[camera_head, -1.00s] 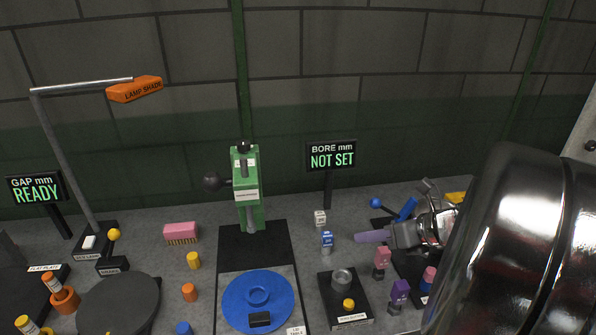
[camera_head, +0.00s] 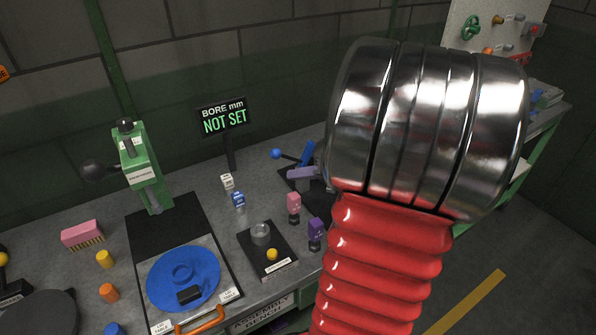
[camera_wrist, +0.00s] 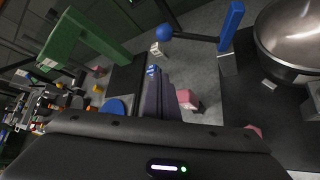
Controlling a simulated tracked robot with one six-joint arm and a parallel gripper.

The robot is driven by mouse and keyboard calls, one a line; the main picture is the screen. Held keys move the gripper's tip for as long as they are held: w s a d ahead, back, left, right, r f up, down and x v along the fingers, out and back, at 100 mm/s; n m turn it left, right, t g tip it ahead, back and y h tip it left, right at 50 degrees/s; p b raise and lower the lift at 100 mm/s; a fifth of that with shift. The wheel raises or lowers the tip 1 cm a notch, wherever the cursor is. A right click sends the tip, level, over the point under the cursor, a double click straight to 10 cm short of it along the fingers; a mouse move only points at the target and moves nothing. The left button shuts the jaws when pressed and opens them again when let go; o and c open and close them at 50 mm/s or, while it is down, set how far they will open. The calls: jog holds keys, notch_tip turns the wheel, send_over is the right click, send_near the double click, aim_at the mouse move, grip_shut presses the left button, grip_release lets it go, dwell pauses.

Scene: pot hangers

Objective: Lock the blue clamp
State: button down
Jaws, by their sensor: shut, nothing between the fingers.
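The blue clamp, with a blue ball (camera_head: 276,154) on a dark rod and an upright blue bar (camera_head: 307,153), stands at the back of the bench in the head view. In the wrist view the ball (camera_wrist: 165,32) and blue bar (camera_wrist: 231,25) are near the top, joined by the rod. My gripper (camera_head: 290,172) shows its purple fingers just in front of the clamp in the head view. In the wrist view its fingers (camera_wrist: 153,72) are shut and empty, apart from the ball and bar. My arm hides the clamp's right side in the head view.
A blue-and-white block (camera_head: 238,199) and a pink block (camera_head: 293,202) stand near the gripper. The BORE sign (camera_head: 224,118) reads NOT SET. A green press (camera_head: 137,165) stands left. A shiny rounded metal thing (camera_wrist: 295,35) is right of the bar in the wrist view.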

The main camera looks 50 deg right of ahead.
jog(key=x, duration=0.9)
jog(key=shift+d+r, duration=1.45)
jog(key=shift+r, duration=0.15)
jog(key=shift+w, duration=0.15)
